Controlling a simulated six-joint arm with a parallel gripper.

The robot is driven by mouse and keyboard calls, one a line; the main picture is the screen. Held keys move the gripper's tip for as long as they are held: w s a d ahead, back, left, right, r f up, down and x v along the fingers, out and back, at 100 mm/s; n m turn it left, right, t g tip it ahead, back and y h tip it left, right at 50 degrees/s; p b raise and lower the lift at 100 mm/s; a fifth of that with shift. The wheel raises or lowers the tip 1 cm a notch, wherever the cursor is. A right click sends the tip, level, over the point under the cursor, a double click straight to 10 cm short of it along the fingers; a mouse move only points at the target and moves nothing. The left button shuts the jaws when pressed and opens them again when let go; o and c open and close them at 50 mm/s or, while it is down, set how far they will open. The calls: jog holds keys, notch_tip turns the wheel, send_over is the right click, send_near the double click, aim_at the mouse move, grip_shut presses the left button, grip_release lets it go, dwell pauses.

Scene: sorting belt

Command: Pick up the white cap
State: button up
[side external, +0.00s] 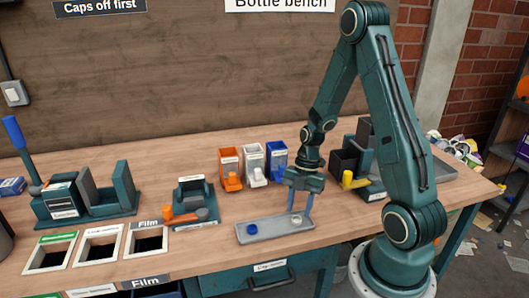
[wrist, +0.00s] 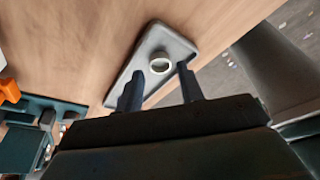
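The white cap (side external: 295,218) lies on the right part of a shallow grey tray (side external: 270,234) at the bench's front. In the wrist view the white cap (wrist: 160,63) shows as a ring on the tray (wrist: 178,40), a little beyond my fingertips. A blue cap (side external: 252,229) lies at the tray's left end in the side view. My gripper (side external: 297,205) points down over the tray's right part, its fingers on either side of the white cap as seen from the side. In the wrist view my gripper (wrist: 158,85) is open, with nothing between its fingers.
Orange (side external: 230,170), white (side external: 254,165) and blue (side external: 277,163) dispensers stand behind the tray. A teal device with an orange lever (side external: 185,215) stands left of it. A yellow-handled device (side external: 355,180) is close on the right. Framed openings (side external: 100,246) line the front left.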

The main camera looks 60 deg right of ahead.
aim_at(297, 220)
jog(key=shift+x, duration=1.15)
jog(key=c, duration=0.8)
